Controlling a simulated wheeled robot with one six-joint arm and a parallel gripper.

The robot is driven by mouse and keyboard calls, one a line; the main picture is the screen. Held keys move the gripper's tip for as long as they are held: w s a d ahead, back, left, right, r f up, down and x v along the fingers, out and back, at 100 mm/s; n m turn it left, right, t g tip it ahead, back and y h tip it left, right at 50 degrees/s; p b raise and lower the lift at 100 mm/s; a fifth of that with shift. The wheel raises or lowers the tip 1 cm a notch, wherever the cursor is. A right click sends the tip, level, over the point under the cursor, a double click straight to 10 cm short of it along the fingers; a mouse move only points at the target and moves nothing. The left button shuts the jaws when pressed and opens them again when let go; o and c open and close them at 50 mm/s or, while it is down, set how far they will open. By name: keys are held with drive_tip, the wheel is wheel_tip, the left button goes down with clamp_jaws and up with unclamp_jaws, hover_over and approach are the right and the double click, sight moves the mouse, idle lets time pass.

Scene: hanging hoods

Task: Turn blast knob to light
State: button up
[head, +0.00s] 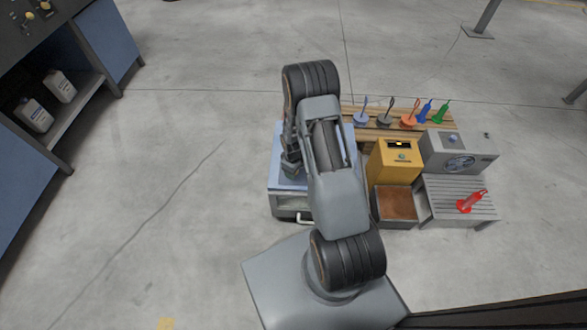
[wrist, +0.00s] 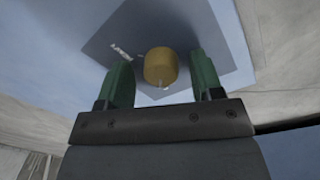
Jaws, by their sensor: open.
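A round tan-yellow knob (wrist: 160,66) stands on a grey-blue panel (wrist: 100,46) in the wrist view, with small white markings beside it that I cannot read. A thin light mark shows at its lower edge. My gripper (wrist: 161,75) is open, with one green finger on each side of the knob. Gaps show between the fingers and the knob, so I see no grip on it. In the head view my arm reaches over a blue-topped cart (head: 292,209) and hides the knob. I cannot tell which setting the knob points to.
A wooden pallet (head: 352,120) holds several coloured items. The floor at left is clear.

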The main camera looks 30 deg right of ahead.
wheel_tip(320, 180, up, 14)
drive_tip(key=p, duration=0.4)
drive_tip(key=shift+s+a, duration=0.25)
drive_tip(key=shift+a, duration=0.05)
drive_tip(key=shift+f, duration=0.1)
idle(0.4)
drive_tip(key=s+a+r+m+t+p, duration=0.1)
drive_tip(key=s+r+p, duration=0.4)
drive_tip(key=r, duration=1.2)
drive_tip(key=s+a+r+m+t+p, duration=0.1)
drive_tip(key=s+a+r+m+p, duration=0.2)
drive_tip(key=r+p, duration=0.8)
drive_tip(key=s+a+r+m+t+p, duration=0.1)
drive_tip(key=s+a+r+p, duration=0.4)
drive_tip(key=r, duration=1.8)
drive_tip(key=s+m+p, duration=0.1)
drive_tip(key=s+p, duration=0.1)
drive_tip(key=p, duration=0.2)
drive_tip(key=shift+s+a+r+m, duration=0.2)
drive_tip(key=shift+s+a+m, duration=0.05)
drive_tip(key=shift+s+m, duration=0.05)
